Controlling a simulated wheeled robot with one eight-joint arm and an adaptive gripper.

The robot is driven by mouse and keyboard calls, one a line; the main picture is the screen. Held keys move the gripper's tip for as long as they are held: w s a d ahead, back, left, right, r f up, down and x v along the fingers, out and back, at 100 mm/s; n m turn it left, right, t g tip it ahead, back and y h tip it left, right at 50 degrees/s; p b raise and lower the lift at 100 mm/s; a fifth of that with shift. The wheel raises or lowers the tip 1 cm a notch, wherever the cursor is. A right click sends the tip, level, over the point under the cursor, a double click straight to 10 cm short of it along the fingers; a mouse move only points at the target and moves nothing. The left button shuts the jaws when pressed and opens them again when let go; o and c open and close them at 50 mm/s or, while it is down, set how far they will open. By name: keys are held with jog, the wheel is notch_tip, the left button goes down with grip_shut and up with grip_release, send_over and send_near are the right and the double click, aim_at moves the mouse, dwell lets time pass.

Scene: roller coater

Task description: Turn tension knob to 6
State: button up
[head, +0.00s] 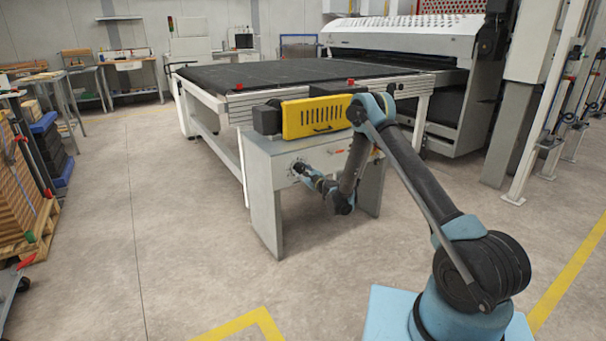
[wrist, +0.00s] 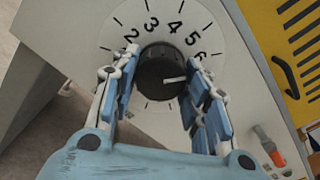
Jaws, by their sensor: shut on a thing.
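The tension knob (wrist: 155,65) is round and black, on a white dial (wrist: 115,25) with the numbers 2 to 6 in view. Its white pointer line points right in the wrist view, toward the right finger and slightly below the 6. My gripper (wrist: 161,70) is shut on the knob, with one blue finger on each side. The fingers hide parts of the dial and the tick near the 6. In the head view, my gripper (head: 301,170) is at the front of the grey panel (head: 262,180), where the knob is too small to read.
A yellow vented cover (head: 315,117) sits above the panel, below the black conveyor bed (head: 270,74). In the wrist view, a red-orange switch (wrist: 268,146) is at the lower right of the dial. Open floor lies in front of the machine.

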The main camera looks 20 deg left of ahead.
aim_at(298, 150)
dwell(0.4)
jog(key=o, duration=1)
jog(key=shift+f, duration=0.1)
jog(key=shift+o, duration=0.2)
notch_tip(298, 150, up, 10)
